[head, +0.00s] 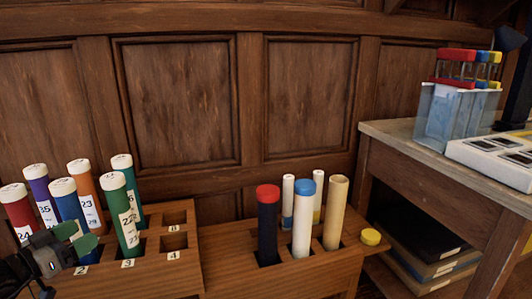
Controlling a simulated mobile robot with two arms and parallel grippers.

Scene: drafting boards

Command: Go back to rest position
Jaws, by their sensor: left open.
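My left gripper (80,236) is at the lower left, with green-tipped fingers spread apart and nothing seen between them. It is in front of the numbered wooden rack (155,264) and overlaps the blue tube (69,207) in the picture. I cannot tell whether it touches that tube. A green tube (122,215) stands just to its right, and a red tube (18,211) stands behind it to the left. My right gripper is not in view.
A second wooden box (220,260) holds a black tube with a red cap (268,225), a blue-capped white tube (304,218) and an open beige tube (335,212). A yellow cap (370,237) lies on its right. A side table (400,131) stands at right.

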